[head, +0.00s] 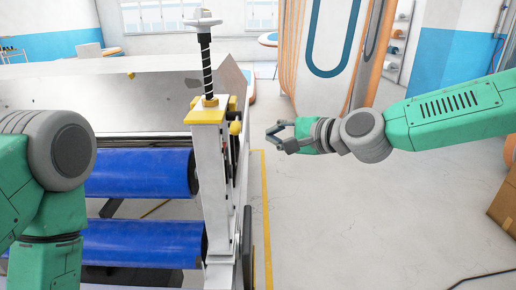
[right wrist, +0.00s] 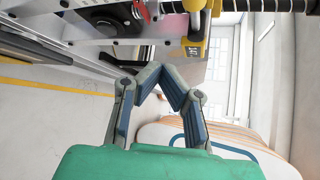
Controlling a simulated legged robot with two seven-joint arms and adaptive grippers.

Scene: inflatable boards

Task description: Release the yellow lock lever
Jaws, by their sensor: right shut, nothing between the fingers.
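The yellow lock lever (head: 235,128) appears as a small yellow piece on the right side of the white post, just below its yellow top bracket (head: 206,110). In the right wrist view, a yellow part (right wrist: 197,26) at the top is probably this same lever, beyond the fingertips. My right gripper (head: 273,133) is shut and empty, to the right of the post at about the lever's height, with a gap between them. Its fingers (right wrist: 167,72) angle in toward each other in the right wrist view. My left gripper is out of view; only my left arm shows.
The white post (head: 211,185) carries a black-and-white screw rod (head: 206,70) with a handwheel on top. Blue rollers (head: 140,173) lie left of it. An orange-edged board (head: 330,50) stands behind my right gripper. A cardboard box (head: 504,207) is at the right edge. Open floor lies between.

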